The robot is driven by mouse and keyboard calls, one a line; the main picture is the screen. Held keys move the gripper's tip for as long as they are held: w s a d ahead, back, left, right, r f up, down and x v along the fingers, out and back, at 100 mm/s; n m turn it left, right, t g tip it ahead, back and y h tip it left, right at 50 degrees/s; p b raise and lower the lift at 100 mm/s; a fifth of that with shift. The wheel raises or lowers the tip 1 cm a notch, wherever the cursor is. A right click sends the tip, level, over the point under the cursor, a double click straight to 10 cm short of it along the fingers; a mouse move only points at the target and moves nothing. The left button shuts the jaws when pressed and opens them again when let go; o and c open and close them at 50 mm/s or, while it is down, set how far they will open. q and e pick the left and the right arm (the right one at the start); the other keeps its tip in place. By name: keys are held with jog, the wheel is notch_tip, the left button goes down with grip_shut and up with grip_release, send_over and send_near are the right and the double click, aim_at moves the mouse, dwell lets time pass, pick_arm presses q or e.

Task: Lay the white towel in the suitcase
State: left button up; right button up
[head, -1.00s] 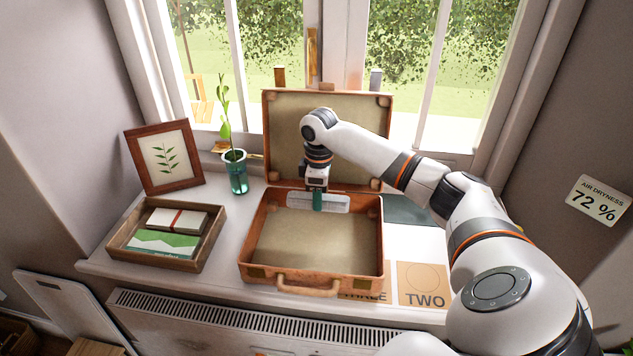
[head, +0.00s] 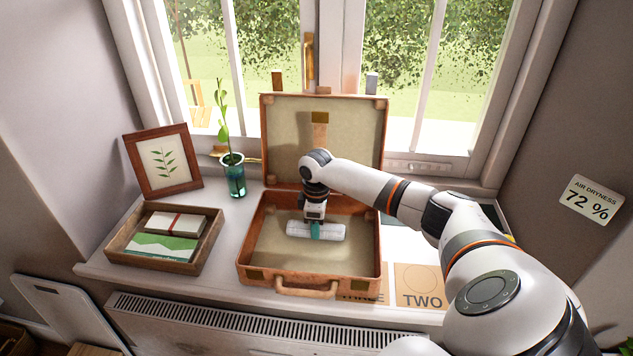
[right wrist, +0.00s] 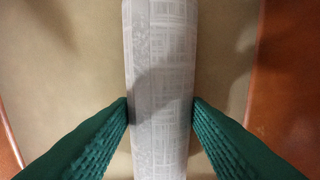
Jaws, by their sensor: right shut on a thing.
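The open brown suitcase (head: 310,283) stands on the sill with its lid raised against the window. The white towel (head: 332,232), a long roll with a faint grey pattern, is inside the suitcase outline, toward the back of the base. My right gripper (head: 315,231) is over the suitcase and shut on the middle of the towel. In the right wrist view the green fingers (right wrist: 160,108) press on both sides of the towel (right wrist: 160,60), with the beige lining behind it. I cannot tell whether the towel touches the lining. My left gripper is not in view.
A wooden tray (head: 122,250) with a tied bundle and a green-white card stands left of the suitcase. A picture frame (head: 163,160) and a glass vase with a plant (head: 233,176) stand behind. Cards, one marked TWO (head: 420,285), lie at right.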

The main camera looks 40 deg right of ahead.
jog(key=o, duration=1)
notch_tip(320, 180, up, 12)
jog(key=shift+r, duration=0.15)
